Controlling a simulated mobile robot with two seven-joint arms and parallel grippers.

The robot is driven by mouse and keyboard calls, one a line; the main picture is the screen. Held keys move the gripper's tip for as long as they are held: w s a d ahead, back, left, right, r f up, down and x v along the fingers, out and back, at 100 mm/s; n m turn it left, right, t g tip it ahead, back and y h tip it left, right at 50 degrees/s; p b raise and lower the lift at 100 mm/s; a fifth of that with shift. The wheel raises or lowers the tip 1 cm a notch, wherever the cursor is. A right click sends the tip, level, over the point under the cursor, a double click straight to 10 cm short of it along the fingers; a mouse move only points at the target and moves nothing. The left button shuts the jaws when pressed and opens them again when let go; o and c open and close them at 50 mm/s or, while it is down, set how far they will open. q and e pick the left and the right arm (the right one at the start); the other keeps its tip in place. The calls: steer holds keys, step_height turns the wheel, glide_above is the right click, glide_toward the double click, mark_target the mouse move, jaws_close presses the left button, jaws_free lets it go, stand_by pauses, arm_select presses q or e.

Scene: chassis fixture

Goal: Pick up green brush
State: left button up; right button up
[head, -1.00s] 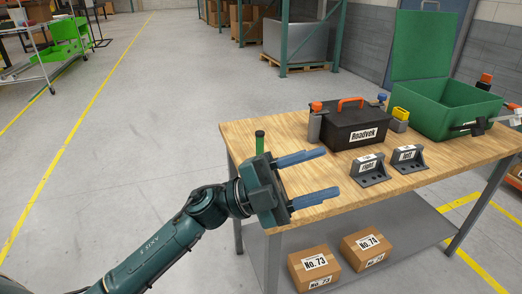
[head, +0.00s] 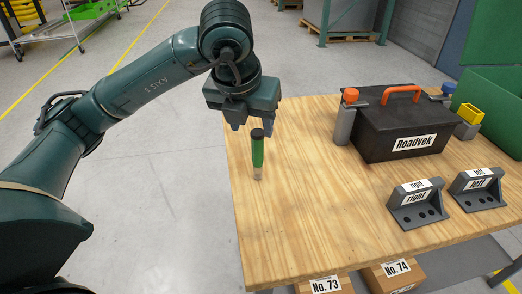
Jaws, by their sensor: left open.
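The green brush (head: 257,153) stands upright near the left edge of the wooden table (head: 300,220). My right gripper is not in view.
A black toolbox (head: 395,125) with an orange handle stands behind right, beside a grey holder with an orange top (head: 345,118). Two grey brackets, right (head: 416,205) and left (head: 478,190), sit at the right. The table around the brush is clear.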

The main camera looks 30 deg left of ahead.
mark_target(258, 147)
arm_select(q)
steer(key=x, duration=0.9)
steer(key=shift+d+f, duration=0.15)
steer(key=shift+f, duration=0.1)
steer(key=c, duration=1)
